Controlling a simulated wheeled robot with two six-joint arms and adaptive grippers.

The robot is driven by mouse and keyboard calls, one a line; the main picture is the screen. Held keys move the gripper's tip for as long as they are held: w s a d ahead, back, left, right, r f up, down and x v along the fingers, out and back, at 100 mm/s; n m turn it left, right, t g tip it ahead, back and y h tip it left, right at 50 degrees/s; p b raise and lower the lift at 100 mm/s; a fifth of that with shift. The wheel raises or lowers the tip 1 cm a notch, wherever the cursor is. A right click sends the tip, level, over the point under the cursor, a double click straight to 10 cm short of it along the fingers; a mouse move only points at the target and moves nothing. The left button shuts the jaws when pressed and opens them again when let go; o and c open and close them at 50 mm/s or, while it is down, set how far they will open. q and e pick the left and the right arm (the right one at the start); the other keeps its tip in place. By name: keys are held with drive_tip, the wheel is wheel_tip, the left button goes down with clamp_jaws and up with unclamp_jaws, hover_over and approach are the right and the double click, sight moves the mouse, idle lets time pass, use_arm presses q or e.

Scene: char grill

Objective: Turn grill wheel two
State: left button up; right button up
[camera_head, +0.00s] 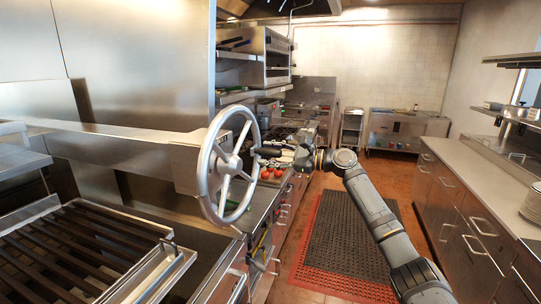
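A metal grill wheel (209,172) with a round rim, spokes and a central hub stands upright on the end of a steel beam left of centre. It is the only wheel in view; I see no number on it. My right gripper (264,153) comes from the right and has its dark fingers at the right side of the wheel's rim. The fingers are small and overlap the background. I cannot tell whether they touch the rim or how far apart they are. My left gripper is not in view.
Dark grill bars (70,250) lie in a steel frame at lower left. A counter with red tomatoes (271,173) runs behind the wheel. A red-edged black mat (340,240) covers the aisle floor. Steel drawers (465,215) line the right side.

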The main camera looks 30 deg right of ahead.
drive_tip(key=shift+d, duration=0.2)
drive_tip(key=v, duration=0.7)
drive_tip(key=shift+s, duration=0.2)
idle(0.3)
